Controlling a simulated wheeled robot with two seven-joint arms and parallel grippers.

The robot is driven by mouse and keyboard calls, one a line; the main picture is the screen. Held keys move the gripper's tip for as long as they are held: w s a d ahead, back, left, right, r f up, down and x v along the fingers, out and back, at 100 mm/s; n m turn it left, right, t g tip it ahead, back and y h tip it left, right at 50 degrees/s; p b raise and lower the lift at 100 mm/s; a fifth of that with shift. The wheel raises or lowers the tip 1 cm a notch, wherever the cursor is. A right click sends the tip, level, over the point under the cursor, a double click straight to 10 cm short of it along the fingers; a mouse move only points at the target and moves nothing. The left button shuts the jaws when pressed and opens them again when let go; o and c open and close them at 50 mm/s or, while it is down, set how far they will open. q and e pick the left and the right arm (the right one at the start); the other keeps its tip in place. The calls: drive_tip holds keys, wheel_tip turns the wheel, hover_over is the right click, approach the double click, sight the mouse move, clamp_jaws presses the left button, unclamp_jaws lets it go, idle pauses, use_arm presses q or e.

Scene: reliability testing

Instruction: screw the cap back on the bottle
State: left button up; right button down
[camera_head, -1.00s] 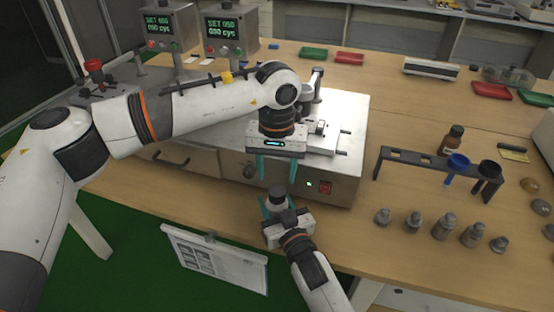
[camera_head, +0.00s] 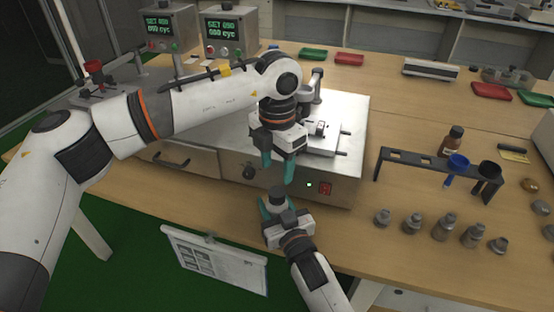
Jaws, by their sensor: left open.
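A small bottle (camera_head: 278,206) with a dark grey cap (camera_head: 277,192) on its top stands upright between the teal fingers of my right gripper (camera_head: 278,208), in front of the steel machine. The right gripper is shut on the bottle. I cannot tell how tightly the cap sits. My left gripper (camera_head: 278,172) points down just above the cap, its teal fingers apart and turned at an angle to the machine front. It is open, with nothing between its fingers, and does not touch the cap.
The steel machine (camera_head: 335,184) with a red switch stands right behind the grippers. To the right are several small grey bottles (camera_head: 445,226), a dark rack (camera_head: 420,163) with blue and black funnels, and a brown bottle (camera_head: 452,141). A clipboard (camera_head: 215,260) hangs at the table's front.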

sight(277, 191)
use_arm(q)
drive_tip(key=n, duration=0.4)
drive_tip(key=shift+r+n, duration=0.2)
drive_tip(key=shift+n, duration=0.2)
drive_tip(key=n, duration=0.5)
drive_tip(key=shift+r+n, duration=0.15)
drive_tip(key=shift+n, duration=0.25)
drive_tip(key=shift+f, duration=4)
